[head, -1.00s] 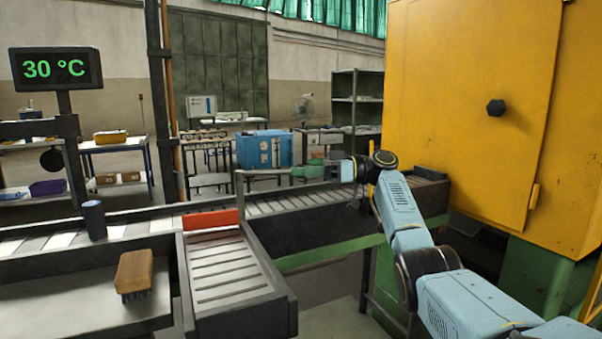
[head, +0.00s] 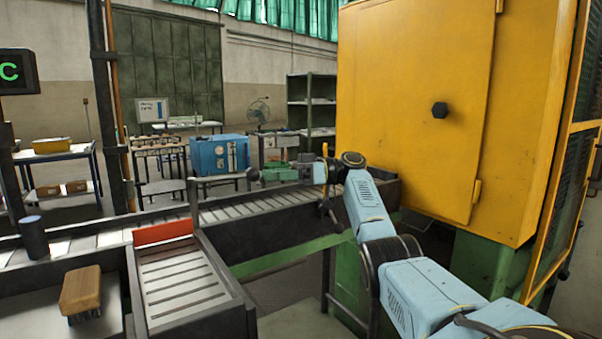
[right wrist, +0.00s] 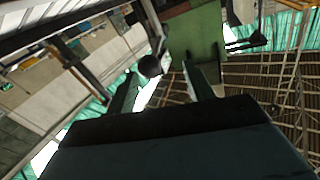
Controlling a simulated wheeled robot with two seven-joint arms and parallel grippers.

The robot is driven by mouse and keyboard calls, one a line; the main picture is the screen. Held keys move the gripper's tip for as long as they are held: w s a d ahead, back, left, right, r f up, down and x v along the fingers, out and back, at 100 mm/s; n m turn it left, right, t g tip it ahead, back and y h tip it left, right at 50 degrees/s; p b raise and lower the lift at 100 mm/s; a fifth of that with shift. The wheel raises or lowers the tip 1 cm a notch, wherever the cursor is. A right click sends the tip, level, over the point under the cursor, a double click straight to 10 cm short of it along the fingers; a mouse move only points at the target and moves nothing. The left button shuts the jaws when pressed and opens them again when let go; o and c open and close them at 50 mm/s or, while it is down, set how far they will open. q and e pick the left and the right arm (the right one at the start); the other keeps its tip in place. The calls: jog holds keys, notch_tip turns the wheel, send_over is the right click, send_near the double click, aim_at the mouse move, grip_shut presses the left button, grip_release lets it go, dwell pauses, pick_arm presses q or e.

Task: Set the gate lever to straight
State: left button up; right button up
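The red gate plate (head: 163,232) lies across the mouth of the side roller chute. A thin grey upright post (head: 193,203), which looks like the lever, stands at its right end. My right gripper (head: 254,174) reaches left over the conveyor, right of and apart from the post in the head picture. In the right wrist view, its two fingers (right wrist: 162,88) are spread with nothing held. A dark round knob (right wrist: 150,66) on a rod shows beyond them, nearer the left finger. I cannot tell how far off it is. My left gripper is out of view.
The roller conveyor (head: 245,208) runs toward the yellow furnace cabinet (head: 415,110) at right. A dark cylinder (head: 33,238) stands by the conveyor. A wooden brush (head: 81,290) rests on the tray at front left. A blue box (head: 218,155) is in the background.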

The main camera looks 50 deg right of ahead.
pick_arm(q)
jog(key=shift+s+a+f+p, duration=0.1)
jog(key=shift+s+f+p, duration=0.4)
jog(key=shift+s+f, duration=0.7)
pick_arm(e)
jog(key=v, duration=0.8)
jog(key=shift+s+d, duration=0.2)
jog(key=shift+f, duration=0.1)
